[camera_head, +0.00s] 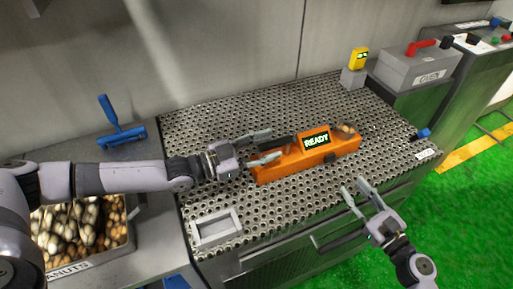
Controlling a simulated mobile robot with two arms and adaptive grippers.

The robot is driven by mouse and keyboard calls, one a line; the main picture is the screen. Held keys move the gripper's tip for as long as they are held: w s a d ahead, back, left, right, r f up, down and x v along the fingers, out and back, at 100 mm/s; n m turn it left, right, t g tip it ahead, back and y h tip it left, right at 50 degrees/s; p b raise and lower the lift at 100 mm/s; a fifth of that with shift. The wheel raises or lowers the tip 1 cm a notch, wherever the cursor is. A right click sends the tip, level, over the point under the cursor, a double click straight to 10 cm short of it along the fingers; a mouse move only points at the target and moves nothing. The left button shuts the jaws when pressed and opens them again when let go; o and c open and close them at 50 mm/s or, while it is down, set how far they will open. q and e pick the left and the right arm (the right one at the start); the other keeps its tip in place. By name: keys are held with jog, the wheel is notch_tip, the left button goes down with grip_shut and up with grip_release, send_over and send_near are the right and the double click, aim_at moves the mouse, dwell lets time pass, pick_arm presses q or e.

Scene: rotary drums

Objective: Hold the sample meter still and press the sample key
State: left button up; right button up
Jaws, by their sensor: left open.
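The orange sample meter (285,168) lies on the perforated metal top, with a screen (316,140) that reads READY. Brownish contents show in its right end. My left gripper (266,147) is open at the meter's left end, one finger behind it and one along its front side; I cannot tell whether they touch it. A small dark piece (330,158) sits on the meter's front side; I cannot tell whether it is the sample key. My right gripper (355,191) is in front of the meter, apart from it, with its two fingers spread.
The perforated top (290,215) is largely clear around the meter. A metal frame (216,228) lies at its front left, a yellow device (358,60) stands at the back.

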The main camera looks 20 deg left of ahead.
aim_at(282, 144)
pick_arm(q)
jog(key=shift+x, duration=2.3)
grip_shut()
jog(key=shift+s+f, duration=0.1)
jog(key=shift+f, duration=0.25)
pick_arm(e)
jog(key=shift+f, duration=0.15)
jog(key=shift+c, duration=0.2)
